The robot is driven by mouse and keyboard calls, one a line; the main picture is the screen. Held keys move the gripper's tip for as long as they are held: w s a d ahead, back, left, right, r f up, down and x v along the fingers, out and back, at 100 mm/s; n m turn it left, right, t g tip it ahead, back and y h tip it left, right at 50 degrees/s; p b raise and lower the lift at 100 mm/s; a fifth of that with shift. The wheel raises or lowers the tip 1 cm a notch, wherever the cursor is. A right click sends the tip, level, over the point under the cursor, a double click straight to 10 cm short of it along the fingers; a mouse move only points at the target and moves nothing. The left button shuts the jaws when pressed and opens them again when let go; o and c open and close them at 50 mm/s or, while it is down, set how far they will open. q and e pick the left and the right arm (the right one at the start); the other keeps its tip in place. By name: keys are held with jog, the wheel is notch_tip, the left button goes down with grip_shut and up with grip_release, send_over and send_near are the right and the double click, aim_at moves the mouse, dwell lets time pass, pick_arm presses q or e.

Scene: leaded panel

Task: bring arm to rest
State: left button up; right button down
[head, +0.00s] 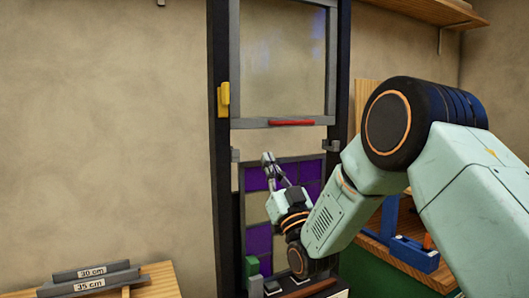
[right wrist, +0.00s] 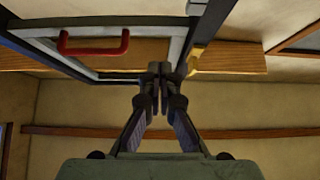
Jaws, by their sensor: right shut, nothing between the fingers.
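My right arm comes in from the right of the head view. Its gripper (head: 269,160) points up in front of the leaded panel (head: 259,240), which has purple and pale panes. The gripper is shut with nothing in it. In the right wrist view the two fingertips (right wrist: 160,72) meet, and the frame with the red handle (right wrist: 94,44) lies beyond them. In the head view that red handle (head: 292,122) is on the lower rail of the raised sash, above the gripper. My forearm and gripper hide part of the panel. My left gripper is not in view.
A yellow latch (head: 224,98) sits on the left dark post (head: 222,150). At lower left, bars marked 30 cm and 35 cm (head: 92,280) lie on a wooden top. A blue tool (head: 414,253) stands on the right bench. The wall left of the frame is bare.

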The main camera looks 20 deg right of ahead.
notch_tip(320, 180, down, 17)
jog(key=m+g+h, duration=0.1)
jog(key=g, duration=0.6)
jog(key=s+a+f+g+b, duration=0.1)
jog(key=s+f+g, duration=0.3)
jog(key=f, duration=0.6)
jog(key=s+a+f+g+b, duration=0.1)
jog(key=s+a+f+g, duration=0.15)
jog(key=s+f, duration=0.5)
jog(key=s+f+g+b, duration=0.2)
jog(key=s+f+g, duration=0.2)
jog(key=s+f, duration=0.4)
jog(key=s+f+g+b, duration=0.2)
jog(key=s+f+g, duration=0.2)
jog(key=s+f, duration=0.5)
jog(key=s+f+g+b, duration=0.2)
jog(key=s+f, duration=0.7)
jog(key=s, duration=0.9)
jog(key=g, duration=0.2)
jog(key=shift+a+g+h, duration=0.35)
jog(key=shift+a+h, duration=0.05)
jog(key=shift+f, duration=0.1)
